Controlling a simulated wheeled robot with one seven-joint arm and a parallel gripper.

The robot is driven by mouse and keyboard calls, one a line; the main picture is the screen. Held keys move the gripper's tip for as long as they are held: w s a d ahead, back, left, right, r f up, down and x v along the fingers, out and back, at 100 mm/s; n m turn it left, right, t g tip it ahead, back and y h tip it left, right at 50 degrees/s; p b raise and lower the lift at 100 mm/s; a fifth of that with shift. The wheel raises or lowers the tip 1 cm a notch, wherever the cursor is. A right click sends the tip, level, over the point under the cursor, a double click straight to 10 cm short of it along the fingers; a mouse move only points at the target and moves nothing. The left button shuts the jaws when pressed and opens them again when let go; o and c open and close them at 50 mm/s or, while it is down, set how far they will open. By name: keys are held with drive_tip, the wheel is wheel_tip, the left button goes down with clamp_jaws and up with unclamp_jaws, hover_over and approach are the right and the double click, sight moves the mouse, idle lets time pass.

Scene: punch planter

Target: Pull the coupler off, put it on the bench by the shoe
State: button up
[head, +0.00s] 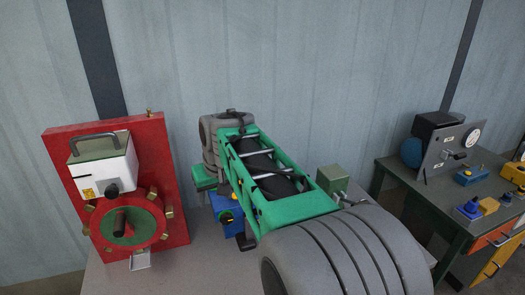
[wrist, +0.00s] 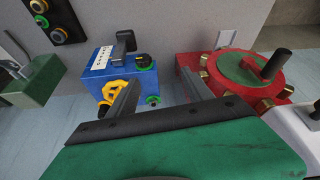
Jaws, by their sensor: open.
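I cannot tell for certain which part is the coupler or which is the shoe. In the head view the blue box (head: 222,206) is partly hidden by my arm. The left finger overlaps the blue box in the picture; contact cannot be told. My fingers are hidden in the head view.
A red panel (head: 171,190) stands at left with a white handled box (head: 103,171) and a red wheel (head: 91,232). A grey-green box with a lever (head: 332,178) is right of my arm. A second bench (head: 400,176) at right holds instruments. Bare bench (head: 190,268) shows at front left.

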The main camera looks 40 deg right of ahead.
drive_tip(key=w+d+f+m+p, duration=0.1)
drive_tip(key=w+d, duration=0.6)
drive_tip(key=d, duration=0.5)
drive_tip(key=w+d+f+m+p, duration=0.1)
drive_tip(key=w+d, duration=0.6)
drive_tip(key=d, duration=0.5)
drive_tip(key=shift+h, duration=0.4)
drive_tip(key=p+x, duration=0.1)
drive_tip(key=x, duration=0.6)
drive_tip(key=shift+a+f+p, duration=0.1)
drive_tip(key=shift+f+p, duration=0.2)
drive_tip(key=shift+f, duration=0.1)
drive_tip(key=shift+c, duration=0.3)
clamp_jaws()
